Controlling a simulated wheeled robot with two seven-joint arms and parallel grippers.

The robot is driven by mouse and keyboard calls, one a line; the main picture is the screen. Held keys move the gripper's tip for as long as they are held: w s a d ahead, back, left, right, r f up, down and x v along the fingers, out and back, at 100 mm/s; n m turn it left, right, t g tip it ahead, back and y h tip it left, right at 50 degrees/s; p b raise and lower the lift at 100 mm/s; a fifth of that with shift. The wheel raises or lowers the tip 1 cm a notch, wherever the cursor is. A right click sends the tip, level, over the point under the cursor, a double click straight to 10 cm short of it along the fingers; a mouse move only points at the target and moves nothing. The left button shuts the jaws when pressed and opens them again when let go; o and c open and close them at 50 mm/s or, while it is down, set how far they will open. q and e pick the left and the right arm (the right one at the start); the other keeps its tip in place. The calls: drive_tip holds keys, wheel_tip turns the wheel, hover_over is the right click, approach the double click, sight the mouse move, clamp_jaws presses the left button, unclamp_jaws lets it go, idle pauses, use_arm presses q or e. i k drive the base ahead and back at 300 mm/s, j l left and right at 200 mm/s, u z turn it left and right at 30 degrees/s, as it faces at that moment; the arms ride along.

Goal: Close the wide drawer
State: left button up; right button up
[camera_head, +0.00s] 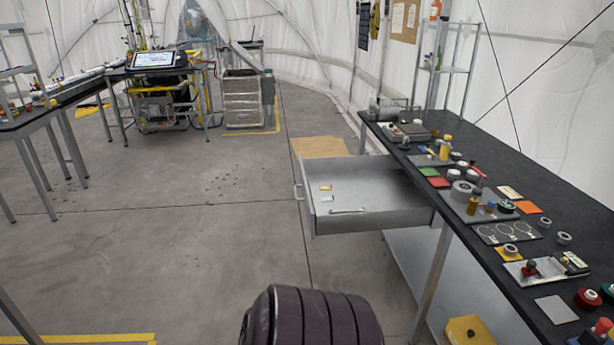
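The wide drawer (369,181) is a grey metal drawer under the right-hand workbench. It is pulled well out to the left, over the floor. Its front panel (308,205) faces left and carries a handle (298,191). Inside lie a small yellow item, a small pale item and a wrench-like tool (347,211). The drawer's right end goes under the bench top. A dark ribbed part at the bottom middle looks like part of my own arm. Neither of my grippers shows.
The black workbench (555,302) on the right holds many small parts and trays. A lower shelf (432,275) with a yellow item is below. Open concrete floor (190,230) lies left of the drawer. A cardboard-coloured sheet (319,147) lies behind it.

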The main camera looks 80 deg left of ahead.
sight(377, 183)
drive_tip(key=k+u, duration=0.15)
drive_tip(key=u, duration=0.35)
drive_tip(key=k+j+u, duration=0.15)
drive_tip(key=u, duration=0.3)
drive_tip(key=k+j+u, duration=0.1)
drive_tip(key=j+u, duration=0.15)
drive_tip(key=u, duration=1.35)
drive_tip(key=z, duration=0.45)
drive_tip(key=i+j, duration=0.05)
